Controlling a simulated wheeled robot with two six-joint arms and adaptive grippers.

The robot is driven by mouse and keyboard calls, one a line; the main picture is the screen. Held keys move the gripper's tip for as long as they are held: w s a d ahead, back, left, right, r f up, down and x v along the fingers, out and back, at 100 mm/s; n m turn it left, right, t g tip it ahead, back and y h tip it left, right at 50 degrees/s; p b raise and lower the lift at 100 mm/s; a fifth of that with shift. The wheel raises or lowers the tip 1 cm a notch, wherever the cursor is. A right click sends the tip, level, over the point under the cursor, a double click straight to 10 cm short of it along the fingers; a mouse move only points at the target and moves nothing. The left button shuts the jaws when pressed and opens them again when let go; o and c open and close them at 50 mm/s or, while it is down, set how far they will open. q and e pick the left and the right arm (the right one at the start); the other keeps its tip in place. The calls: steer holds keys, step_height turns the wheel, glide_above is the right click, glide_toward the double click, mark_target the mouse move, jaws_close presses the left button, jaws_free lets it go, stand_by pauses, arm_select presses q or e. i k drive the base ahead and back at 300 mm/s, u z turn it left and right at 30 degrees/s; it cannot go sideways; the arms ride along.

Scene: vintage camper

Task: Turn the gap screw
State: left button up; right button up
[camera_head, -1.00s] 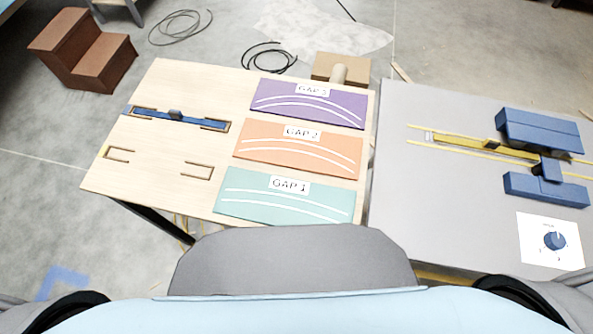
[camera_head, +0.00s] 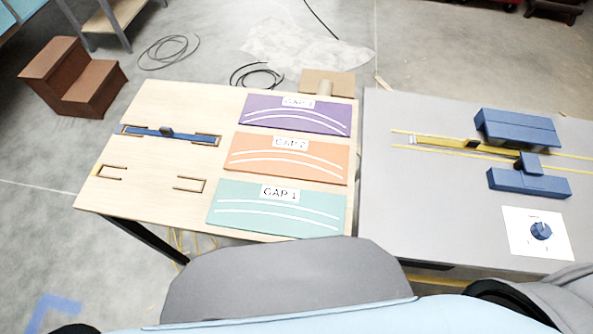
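The gap screw appears to be the blue knob (camera_head: 541,230) on a white dial card (camera_head: 517,243) at the front right of the grey table (camera_head: 425,220). The marks on the card are too small to read. Behind the knob, blue blocks (camera_head: 528,182) and (camera_head: 518,128) stand on either side of a yellow bar (camera_head: 450,145) with a dark handle. Neither of my grippers shows in the head view. Nothing touches the knob in view.
A wooden table (camera_head: 90,195) to the left carries three panels: purple GAP 3 (camera_head: 270,118), orange GAP 2 (camera_head: 255,160) and teal GAP 1 (camera_head: 230,215). A blue bar (camera_head: 190,136) lies in slots there. Brown steps (camera_head: 95,95) stand on the floor behind.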

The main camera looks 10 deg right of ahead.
mark_target(540, 231)
steer(key=u, duration=1.2)
steer(key=k, duration=1.95)
steer(key=z, duration=2.35)
